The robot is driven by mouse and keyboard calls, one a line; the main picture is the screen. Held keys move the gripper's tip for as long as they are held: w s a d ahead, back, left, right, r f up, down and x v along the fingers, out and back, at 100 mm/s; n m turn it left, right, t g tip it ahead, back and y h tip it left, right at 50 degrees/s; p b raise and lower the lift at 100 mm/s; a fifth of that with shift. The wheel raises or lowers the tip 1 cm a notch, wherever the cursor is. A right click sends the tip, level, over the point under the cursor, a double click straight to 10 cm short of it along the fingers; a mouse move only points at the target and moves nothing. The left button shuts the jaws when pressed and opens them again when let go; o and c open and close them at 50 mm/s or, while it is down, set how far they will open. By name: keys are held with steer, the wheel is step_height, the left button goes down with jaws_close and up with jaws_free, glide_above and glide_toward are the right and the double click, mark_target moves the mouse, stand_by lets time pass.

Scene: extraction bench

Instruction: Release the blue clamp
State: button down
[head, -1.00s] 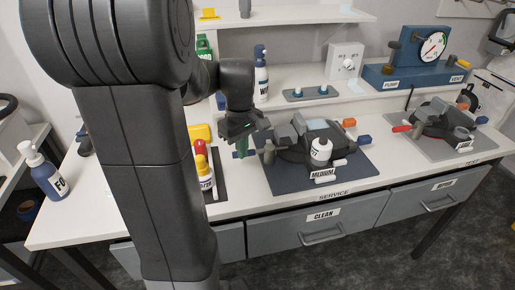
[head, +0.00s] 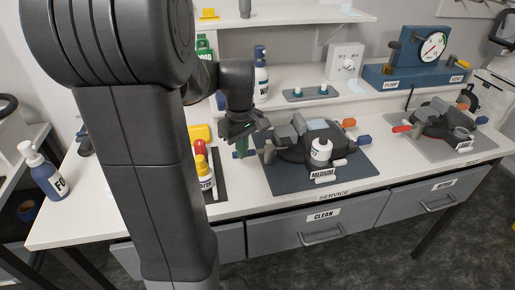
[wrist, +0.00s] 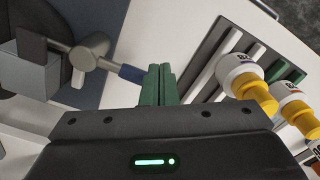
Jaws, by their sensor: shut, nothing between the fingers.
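The black device (head: 293,152) sits on the dark blue mat (head: 362,172) marked SERVICE. A lever with a blue grip (head: 238,155) sticks out from its left side; in the wrist view its grey arm and blue grip (wrist: 131,73) point toward my fingers. Another blue grip (head: 364,140) shows at the device's right; I cannot tell which one is the task's clamp. My gripper (head: 244,147) is shut and empty, its green fingers (wrist: 160,84) together just beside the left blue grip. Whether they touch it I cannot tell.
A white bottle (head: 321,151) and the MEDIUM label (head: 323,174) are at the device's front. Yellow-capped bottles (wrist: 245,80) stand near my fingers on a dark tray. A second device (head: 437,120) with a red lever is at the right. The bench's front edge is clear.

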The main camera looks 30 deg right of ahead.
stand_by(0.3)
steer(key=shift+f+b, duration=1.15)
steer(key=shift+f, duration=0.8)
steer(key=shift+w, duration=0.1)
